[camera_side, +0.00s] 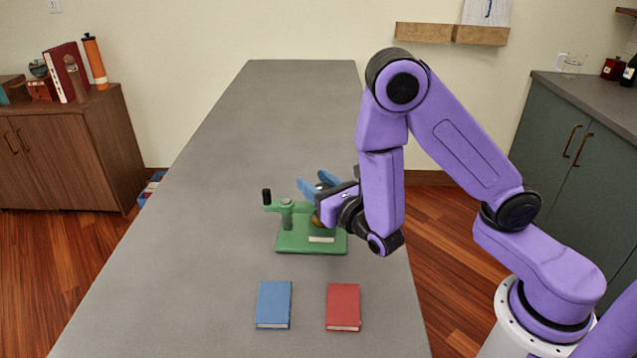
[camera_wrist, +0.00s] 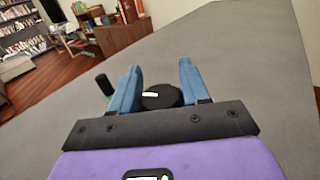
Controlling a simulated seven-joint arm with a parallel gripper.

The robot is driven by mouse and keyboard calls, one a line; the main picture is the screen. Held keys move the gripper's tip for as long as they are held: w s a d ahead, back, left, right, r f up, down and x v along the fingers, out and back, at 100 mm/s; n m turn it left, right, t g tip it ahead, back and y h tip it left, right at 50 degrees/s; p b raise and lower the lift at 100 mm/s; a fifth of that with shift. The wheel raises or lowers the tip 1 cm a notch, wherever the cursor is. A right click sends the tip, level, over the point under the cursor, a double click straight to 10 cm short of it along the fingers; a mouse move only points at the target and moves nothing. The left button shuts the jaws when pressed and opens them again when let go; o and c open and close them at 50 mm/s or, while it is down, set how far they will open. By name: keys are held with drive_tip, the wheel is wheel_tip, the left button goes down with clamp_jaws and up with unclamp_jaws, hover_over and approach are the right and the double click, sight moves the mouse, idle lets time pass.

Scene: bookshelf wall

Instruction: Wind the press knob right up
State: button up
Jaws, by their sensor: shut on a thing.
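The green press (camera_side: 298,240) stands on the grey table, with a flat base, a post and a side arm carrying an upright black handle (camera_side: 267,197). The black handle also shows in the wrist view (camera_wrist: 104,85), left of my fingers. The round black press knob (camera_wrist: 160,97) has a white mark on top and sits between my blue fingers. My gripper (camera_wrist: 160,66) is shut on the knob. In the side view, my gripper (camera_side: 314,181) is over the right part of the press and hides the knob. A brass-coloured part (camera_side: 317,221) shows below my gripper.
A blue book (camera_side: 273,305) and a red book (camera_side: 343,306) lie flat on the table in front of the press. The table (camera_side: 270,120) is bare behind the press and to its left. The table's right edge runs close beside the press.

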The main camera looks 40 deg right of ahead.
drive_tip(key=shift+a+n+y, duration=0.1)
drive_tip(key=shift+n+y, duration=0.6)
drive_tip(key=shift+y, duration=0.4)
drive_tip(key=o, duration=1)
drive_tip(key=shift+s, duration=0.15)
drive_tip(key=shift+s+a, duration=0.15)
drive_tip(key=shift+s, duration=5.7)
